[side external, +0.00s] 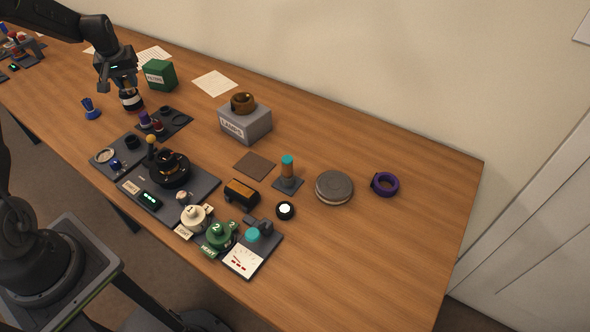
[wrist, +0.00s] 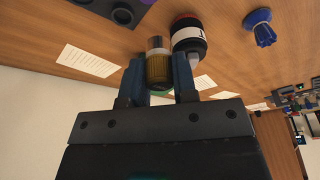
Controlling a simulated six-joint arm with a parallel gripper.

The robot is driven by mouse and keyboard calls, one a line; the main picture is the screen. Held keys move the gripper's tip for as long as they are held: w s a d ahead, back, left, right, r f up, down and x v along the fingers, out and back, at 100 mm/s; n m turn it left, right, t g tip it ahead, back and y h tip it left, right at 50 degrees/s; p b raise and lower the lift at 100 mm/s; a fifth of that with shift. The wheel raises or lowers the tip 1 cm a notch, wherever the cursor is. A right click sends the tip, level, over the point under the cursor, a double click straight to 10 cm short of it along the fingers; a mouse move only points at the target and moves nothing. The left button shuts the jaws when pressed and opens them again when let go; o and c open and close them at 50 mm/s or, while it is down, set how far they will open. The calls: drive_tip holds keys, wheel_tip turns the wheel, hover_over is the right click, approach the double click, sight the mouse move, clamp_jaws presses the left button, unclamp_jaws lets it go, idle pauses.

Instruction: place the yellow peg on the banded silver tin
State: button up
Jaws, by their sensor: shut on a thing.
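My gripper (side external: 118,86) is at the back left of the table, close beside a black jar with a white band (side external: 131,99). In the wrist view, the fingers of my gripper (wrist: 158,78) are shut on the yellow peg (wrist: 157,67), a ribbed yellow cylinder with a paler end. The jar (wrist: 188,40) shows right beside the peg there; I cannot tell whether they touch. The peg is not distinguishable in the side view. The banded silver tin (side external: 334,188), round and flat with a grey top, stands on the right part of the table, far from my gripper. Its top is bare.
Between my gripper and the tin stand a grey labelled box (side external: 245,125) with a brown ring on top, and a teal-topped post (side external: 288,170). A green box (side external: 160,75) is behind my gripper. A purple ring (side external: 385,184) lies right of the tin. The right front table is clear.

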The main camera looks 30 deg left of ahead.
drive_tip(key=w+d+m, duration=0.3)
drive_tip(key=d, duration=0.6)
drive_tip(key=w+d+r+m+h, duration=0.1)
drive_tip(key=w+d+m, duration=0.2)
drive_tip(key=d, duration=0.7)
drive_tip(key=w+d+m+t+h, duration=0.1)
drive_tip(key=w+d+m, duration=0.3)
drive_tip(key=d, duration=0.6)
drive_tip(key=shift+w+r, duration=0.35)
drive_tip(key=shift+w, duration=0.25)
drive_tip(key=s+d+m+h, duration=0.2)
drive_tip(key=d+m, duration=0.4)
drive_tip(key=d, duration=1.4)
approach(339, 182)
drive_tip(key=shift+w+a+f, duration=0.1)
drive_tip(key=shift+w+f, duration=0.1)
drive_tip(key=shift+w, duration=0.55)
drive_tip(key=shift+d+f, duration=0.3)
drive_tip(key=shift+d, duration=0.2)
drive_tip(key=shift+f, duration=2)
drive_tip(key=shift+f, duration=0.1)
